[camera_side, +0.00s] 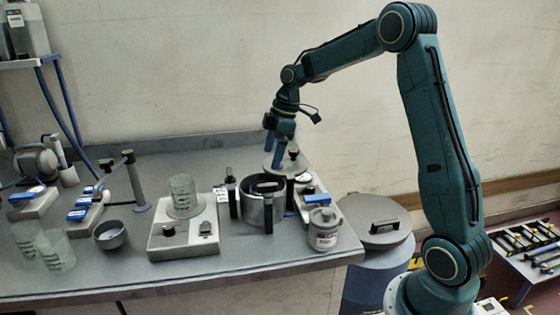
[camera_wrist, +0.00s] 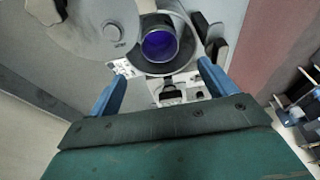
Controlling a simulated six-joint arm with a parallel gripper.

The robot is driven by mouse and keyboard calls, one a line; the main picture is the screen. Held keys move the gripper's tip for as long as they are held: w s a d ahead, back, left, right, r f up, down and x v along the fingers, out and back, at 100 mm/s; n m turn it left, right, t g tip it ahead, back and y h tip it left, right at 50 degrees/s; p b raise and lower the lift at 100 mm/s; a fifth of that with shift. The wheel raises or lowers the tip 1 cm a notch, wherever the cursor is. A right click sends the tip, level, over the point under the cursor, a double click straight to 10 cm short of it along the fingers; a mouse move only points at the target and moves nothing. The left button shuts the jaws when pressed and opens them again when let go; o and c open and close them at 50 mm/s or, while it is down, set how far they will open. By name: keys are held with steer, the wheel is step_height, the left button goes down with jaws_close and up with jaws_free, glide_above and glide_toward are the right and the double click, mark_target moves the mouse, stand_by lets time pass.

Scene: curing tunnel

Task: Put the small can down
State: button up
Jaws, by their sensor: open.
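The small can (camera_side: 325,232) is a grey, labelled can with a lid, upright on the bench near its front right corner in the side view. My gripper (camera_side: 275,155) is above and behind it, apart from it, pointing down over the back right of the bench. Its blue fingers are apart with nothing held between them, as the wrist view also shows (camera_wrist: 160,88). I cannot make out the small can for certain in the wrist view. A round vessel with a blue-violet inside (camera_wrist: 159,44) lies beyond the fingertips there.
A metal pot (camera_side: 256,210) with dark upright clamps stands left of the can. A pale disc (camera_side: 284,168) is just below my gripper. A scale-like box (camera_side: 183,240) bears a glass beaker (camera_side: 184,192). A lidded drum (camera_side: 374,232) stands beside the bench edge.

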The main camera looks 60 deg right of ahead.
steer(key=s+a+r+m+t+h, duration=0.1)
steer(key=s+a+r+m, duration=0.3)
steer(key=s+a+r, duration=0.6)
steer(key=s+a+f+m+t, duration=0.1)
steer(key=s+a+m, duration=0.1)
steer(key=s, duration=0.7)
steer(key=s+a+f+m+t+h, duration=0.1)
steer(key=s+a+m, duration=0.2)
steer(key=s, duration=0.6)
steer(key=shift+c, duration=1.2)
